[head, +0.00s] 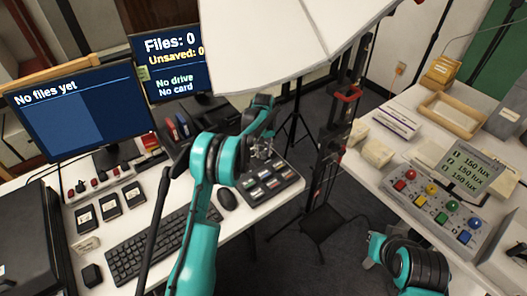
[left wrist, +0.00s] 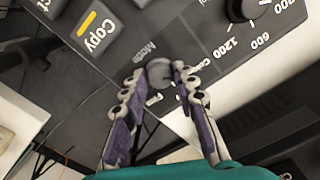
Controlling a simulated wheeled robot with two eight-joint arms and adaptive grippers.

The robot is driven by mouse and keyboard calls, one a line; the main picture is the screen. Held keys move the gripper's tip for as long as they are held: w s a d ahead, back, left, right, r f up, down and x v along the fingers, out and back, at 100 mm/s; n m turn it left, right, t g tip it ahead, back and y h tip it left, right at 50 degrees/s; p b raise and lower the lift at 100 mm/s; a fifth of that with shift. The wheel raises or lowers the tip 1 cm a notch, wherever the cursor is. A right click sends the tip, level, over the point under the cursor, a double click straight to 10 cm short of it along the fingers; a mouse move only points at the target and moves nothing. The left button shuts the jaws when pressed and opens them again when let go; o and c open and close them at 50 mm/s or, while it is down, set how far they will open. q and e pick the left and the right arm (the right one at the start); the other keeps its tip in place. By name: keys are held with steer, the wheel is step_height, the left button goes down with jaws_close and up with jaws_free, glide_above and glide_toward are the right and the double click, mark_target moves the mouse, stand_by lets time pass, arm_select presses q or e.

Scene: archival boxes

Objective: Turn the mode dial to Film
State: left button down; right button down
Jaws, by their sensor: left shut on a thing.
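The mode dial (left wrist: 158,72) is a small round grey knob on a dark control panel (left wrist: 115,62), with the word Mode printed beside it. A Film label (left wrist: 154,99) and a partly covered label that seems to read Color sit around it. My left gripper (left wrist: 160,78) is shut on the dial, one finger on each side. I cannot tell where the dial's mark points. In the head view my left gripper (head: 262,147) is over the far end of the button panel (head: 270,186) and hides the dial. My right arm shows at the lower right, but its gripper does not.
In the left wrist view a larger black knob (left wrist: 243,8) with numbers such as 600 and 1200 is close by, and a Copy key (left wrist: 98,32) is at the upper left. A mouse (head: 227,200) and keyboard (head: 150,245) lie left of the panel. A monitor (head: 168,60) reads Files: 0.

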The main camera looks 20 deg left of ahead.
arm_select(q)
steer(key=m+p, duration=0.1)
steer(key=m, duration=1)
steer(key=shift+m, duration=0.3)
steer(key=m, duration=0.5)
steer(key=shift+m+p, duration=0.3)
steer(key=shift+p, duration=0.05)
steer(key=m, duration=0.5)
steer(key=shift+m, duration=0.3)
steer(key=c, duration=1.2)
jaws_free()
steer(key=shift+o, duration=0.2)
